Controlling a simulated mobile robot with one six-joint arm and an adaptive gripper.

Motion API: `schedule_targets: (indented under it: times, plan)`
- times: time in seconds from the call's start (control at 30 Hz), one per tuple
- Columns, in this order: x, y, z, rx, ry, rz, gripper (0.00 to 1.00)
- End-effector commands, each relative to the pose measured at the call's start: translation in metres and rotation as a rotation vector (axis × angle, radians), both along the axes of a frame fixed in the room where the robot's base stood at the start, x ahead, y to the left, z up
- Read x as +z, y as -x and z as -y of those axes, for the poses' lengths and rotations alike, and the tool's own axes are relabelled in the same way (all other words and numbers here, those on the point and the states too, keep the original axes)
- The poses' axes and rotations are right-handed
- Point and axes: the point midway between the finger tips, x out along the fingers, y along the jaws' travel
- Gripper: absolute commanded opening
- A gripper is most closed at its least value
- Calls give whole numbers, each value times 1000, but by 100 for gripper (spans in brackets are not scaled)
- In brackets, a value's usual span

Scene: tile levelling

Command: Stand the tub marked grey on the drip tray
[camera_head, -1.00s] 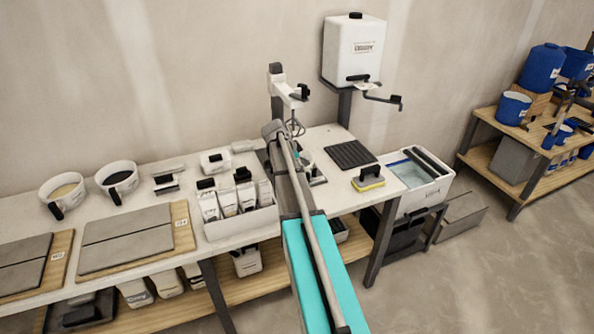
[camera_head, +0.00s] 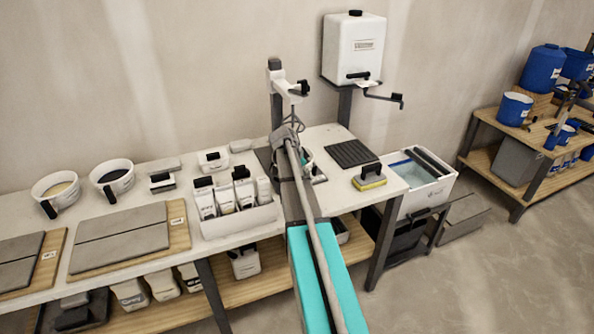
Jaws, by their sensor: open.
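Two white tubs with dark handles stand at the back left of the bench: one with pale contents (camera_head: 57,197) and one with dark contents (camera_head: 116,186). Their labels are too small to read, so I cannot tell which is marked grey. Another light tub (camera_head: 305,158) under the mixer stand is mostly hidden behind my arm. The black ribbed drip tray (camera_head: 350,153) lies flat and empty on the right of the bench. My gripper (camera_head: 288,134) is open in front of the mixer stand, left of the tray, its fingers mostly hidden by my arm.
A white caddy of bottles (camera_head: 240,219) sits left of my arm. The mixer stand (camera_head: 276,95) rises behind it. A yellow sponge float (camera_head: 370,177) lies in front of the tray. A white water tank (camera_head: 354,50) stands above the tray, with a lever outlet projecting.

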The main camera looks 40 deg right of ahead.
Motion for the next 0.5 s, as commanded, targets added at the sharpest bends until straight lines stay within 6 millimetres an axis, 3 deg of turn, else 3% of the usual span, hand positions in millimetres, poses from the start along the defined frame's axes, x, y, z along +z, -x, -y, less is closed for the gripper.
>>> schedule_targets:
  times: [0.47,0.5]
  plan:
    - [0,0,-1,0,0,0,72]
    - [0,0,-1,0,0,0,66]
